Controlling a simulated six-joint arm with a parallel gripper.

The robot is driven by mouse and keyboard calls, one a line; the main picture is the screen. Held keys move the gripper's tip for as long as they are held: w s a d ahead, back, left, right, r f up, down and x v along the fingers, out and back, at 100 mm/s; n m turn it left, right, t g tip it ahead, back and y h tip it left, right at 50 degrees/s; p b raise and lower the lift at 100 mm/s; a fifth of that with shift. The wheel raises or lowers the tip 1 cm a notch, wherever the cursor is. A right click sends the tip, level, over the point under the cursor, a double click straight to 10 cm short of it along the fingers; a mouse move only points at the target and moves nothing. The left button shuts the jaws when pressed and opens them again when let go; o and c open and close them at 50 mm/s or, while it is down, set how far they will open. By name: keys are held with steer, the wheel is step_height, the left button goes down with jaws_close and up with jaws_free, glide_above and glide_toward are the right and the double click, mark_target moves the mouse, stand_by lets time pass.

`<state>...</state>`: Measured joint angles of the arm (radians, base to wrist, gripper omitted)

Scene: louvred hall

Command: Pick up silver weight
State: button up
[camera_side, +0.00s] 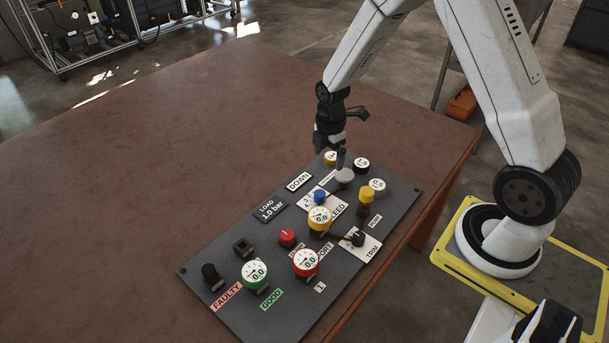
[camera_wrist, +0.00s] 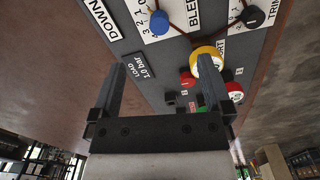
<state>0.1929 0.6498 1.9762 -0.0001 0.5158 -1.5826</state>
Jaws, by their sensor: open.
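A silver-grey cylinder with a printed white top, which looks like the silver weight (camera_side: 377,187), stands upright at the far right part of the dark panel (camera_side: 210,292). A plain grey round disc (camera_side: 344,177) is to its left. My gripper (camera_side: 340,160) points down over the far end of the panel, close above or behind the grey disc; the exact gap cannot be told. It is left of the silver weight and apart from it. In the wrist view my gripper (camera_wrist: 163,78) is open with nothing between its fingers, and the silver weight is not visible there.
A yellow-topped piece (camera_side: 331,157) and a black white-topped piece (camera_side: 361,165) stand close by. A yellow knob (camera_side: 366,195), a blue knob (camera_side: 320,196) and a yellow gauge (camera_side: 319,220) rise nearer the camera. The brown table (camera_side: 130,165) is clear left of the panel.

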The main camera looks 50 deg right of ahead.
mark_target(377, 184)
steer(key=s+d+f+n, duration=0.2)
steer(key=s+d, duration=0.1)
steer(key=d, duration=0.1)
steer(key=s+d+f+n, duration=0.2)
steer(key=s+d, duration=0.1)
steer(key=d, duration=0.1)
steer(key=s+d+f+n, duration=0.2)
steer(key=s+d, duration=0.1)
steer(key=d, duration=0.1)
steer(key=shift+s+d+f+n, duration=0.15)
steer(key=shift+d+f+n, duration=0.15)
steer(key=shift+f, duration=0.1)
steer(key=shift+f, duration=0.15)
steer(key=shift+f, duration=1.15)
steer(key=shift+w+f, duration=0.2)
steer(key=shift+f, duration=2.4)
steer(key=c, duration=1.3)
